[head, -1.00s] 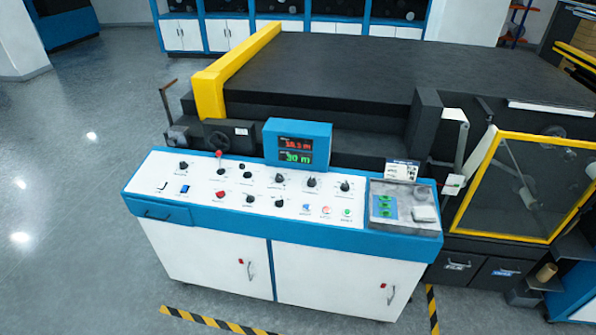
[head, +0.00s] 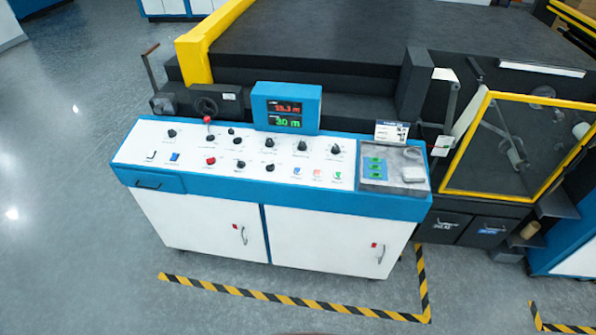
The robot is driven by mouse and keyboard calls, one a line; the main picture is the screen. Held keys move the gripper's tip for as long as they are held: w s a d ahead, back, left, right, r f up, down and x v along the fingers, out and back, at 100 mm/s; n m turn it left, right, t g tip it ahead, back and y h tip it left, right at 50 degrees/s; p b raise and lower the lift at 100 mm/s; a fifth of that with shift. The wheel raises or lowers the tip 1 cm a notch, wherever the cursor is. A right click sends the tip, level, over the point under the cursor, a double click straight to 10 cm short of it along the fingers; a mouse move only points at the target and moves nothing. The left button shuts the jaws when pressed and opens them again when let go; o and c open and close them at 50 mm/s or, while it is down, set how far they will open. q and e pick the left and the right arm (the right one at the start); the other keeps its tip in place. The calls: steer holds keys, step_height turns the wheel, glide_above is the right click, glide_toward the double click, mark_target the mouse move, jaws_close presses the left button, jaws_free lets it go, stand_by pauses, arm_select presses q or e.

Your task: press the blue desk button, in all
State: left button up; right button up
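The control desk (head: 225,181) stands in the middle of the head view, with a white sloping panel and blue trim. A small blue button (head: 297,170) sits in the lower right part of the panel, left of a red one (head: 317,174) and a green one (head: 337,176).
A display box (head: 286,107) with red and green digits stands at the desk's back. The dark machine (head: 330,40) is behind, with a yellow-framed guard (head: 520,145) at right. Yellow-black floor tape (head: 300,306) runs before the desk. Grey floor at left is clear.

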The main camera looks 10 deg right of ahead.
jaws_close()
stand_by(1.3)
